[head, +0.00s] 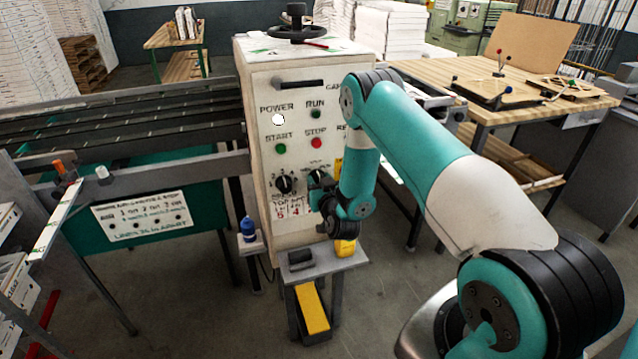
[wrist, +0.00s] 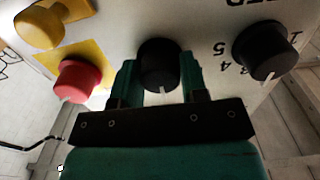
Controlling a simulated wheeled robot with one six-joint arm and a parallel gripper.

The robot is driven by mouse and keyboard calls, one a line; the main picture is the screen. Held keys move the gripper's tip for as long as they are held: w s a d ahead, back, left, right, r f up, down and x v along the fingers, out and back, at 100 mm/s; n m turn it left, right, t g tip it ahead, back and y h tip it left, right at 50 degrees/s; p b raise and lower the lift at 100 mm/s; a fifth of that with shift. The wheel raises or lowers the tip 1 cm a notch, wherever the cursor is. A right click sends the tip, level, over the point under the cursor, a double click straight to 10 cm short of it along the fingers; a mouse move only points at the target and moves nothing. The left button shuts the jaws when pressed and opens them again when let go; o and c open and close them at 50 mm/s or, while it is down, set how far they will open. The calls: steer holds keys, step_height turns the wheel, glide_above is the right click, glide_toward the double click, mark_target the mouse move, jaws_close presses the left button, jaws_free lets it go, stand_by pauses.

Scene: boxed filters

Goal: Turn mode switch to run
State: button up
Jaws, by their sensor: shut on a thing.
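The mode switch is a black round knob (wrist: 158,62) in the middle of the wrist view, with a short white mark on the edge that is lower in that picture. The two green fingers of my gripper (wrist: 158,75) stand on either side of it, shut on it. In the head view, my gripper (head: 322,192) is at the front of the pale control cabinet (head: 262,120) and mostly hides the switch. The RUN lamp (head: 316,113) is dark green, and the POWER lamp (head: 278,119) is bright white.
A black speed knob (wrist: 264,50) with numbers is right of the gripper in the wrist view. A red button (wrist: 78,79) and a yellow knob (wrist: 42,24) are on the left. START (head: 280,149) and STOP (head: 316,143) buttons are above in the head view. A small stand (head: 348,262) is below.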

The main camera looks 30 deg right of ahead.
steer(key=shift+f, duration=0.1)
steer(key=m+b, duration=0.4)
steer(key=b, duration=0.1)
steer(key=shift+f+m, duration=0.15)
steer(key=shift+m, duration=0.25)
steer(key=shift+r+m+b, duration=0.2)
steer(key=shift+m+b, duration=1.55)
steer(key=shift+m, duration=0.15)
steer(key=o, duration=0.9)
steer(key=shift+o, duration=0.2)
